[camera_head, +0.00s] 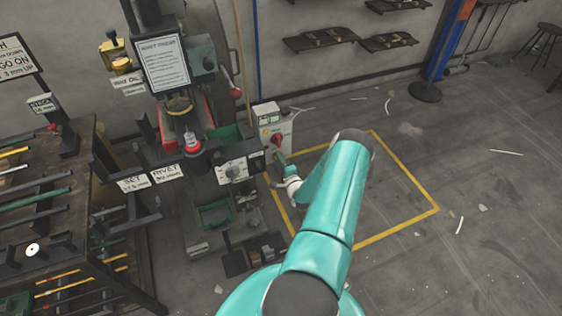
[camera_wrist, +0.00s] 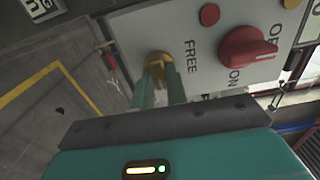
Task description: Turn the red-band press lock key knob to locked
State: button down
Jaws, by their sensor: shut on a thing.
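In the wrist view, a brass-yellow key knob (camera_wrist: 157,57) sits on a white panel (camera_wrist: 205,68) beside the word FREE. My gripper (camera_wrist: 160,76) has its green fingers closed around this knob. The fingers hide much of the knob, so I cannot tell its exact angle. The LOCKED word is not visible. My gripper (camera_head: 284,165) shows small there, right of that panel, partly behind my arm.
A red ON/OFF knob (camera_wrist: 247,47) and a red button (camera_wrist: 209,15) are on the same panel, close to the key knob. A white cabinet (camera_head: 272,134) stands behind my gripper. A rod rack (camera_head: 50,190) is at left. Floor at right is mostly clear.

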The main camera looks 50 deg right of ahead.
jog(key=c, duration=1.4)
grip_release()
jog(key=v, duration=1.4)
